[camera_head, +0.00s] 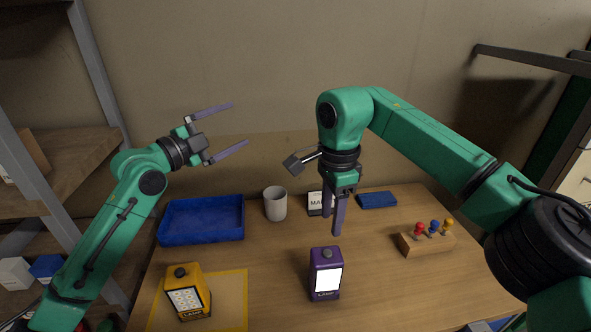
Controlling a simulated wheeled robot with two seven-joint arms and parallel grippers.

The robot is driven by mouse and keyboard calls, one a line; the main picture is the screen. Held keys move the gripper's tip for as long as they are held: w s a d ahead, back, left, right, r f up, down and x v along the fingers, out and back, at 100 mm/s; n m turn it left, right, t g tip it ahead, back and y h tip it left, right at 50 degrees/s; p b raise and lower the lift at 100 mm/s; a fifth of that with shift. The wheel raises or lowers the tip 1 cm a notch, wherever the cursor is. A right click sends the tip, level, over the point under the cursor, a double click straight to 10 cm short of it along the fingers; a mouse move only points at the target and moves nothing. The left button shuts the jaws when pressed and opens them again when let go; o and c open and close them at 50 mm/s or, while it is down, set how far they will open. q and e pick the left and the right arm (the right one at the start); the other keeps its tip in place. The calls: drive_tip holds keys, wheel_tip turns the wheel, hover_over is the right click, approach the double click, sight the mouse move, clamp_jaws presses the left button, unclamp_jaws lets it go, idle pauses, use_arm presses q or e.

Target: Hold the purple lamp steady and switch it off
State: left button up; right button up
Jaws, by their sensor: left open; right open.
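The purple lamp (326,273) stands upright near the middle front of the table. Its front panel glows evenly white and a dark knob sits on its top. My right gripper (337,232) points down above and just behind the lamp, open and empty, its fingers apart from the lamp as far as I can see. My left gripper (241,124) is raised at the left, above the level of the blue tray, with its fingers spread and nothing between them.
A blue tray (202,221), a white mug (275,204), a lettered box (315,203) and a blue flat item (377,200) are behind. A wooden block (428,244) with coloured knobs is right.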

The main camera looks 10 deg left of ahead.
use_arm(q)
drive_tip(key=s+d+f+n+g, duration=0.1)
drive_tip(key=d+f+n+g, duration=0.25)
drive_tip(key=f, duration=0.95)
drive_tip(key=n+g+h, duration=0.1)
drive_tip(key=g+h, duration=0.3)
drive_tip(key=g, duration=0.5)
approach(311, 268)
drive_tip(key=x, duration=0.6)
drive_tip(key=shift+s+d+r, duration=0.1)
drive_tip(key=shift+d+r, duration=0.05)
drive_tip(key=shift+d, duration=0.15)
drive_tip(key=x, duration=0.7)
drive_tip(key=shift+d, duration=0.1)
clamp_jaws()
use_arm(e)
clamp_jaws()
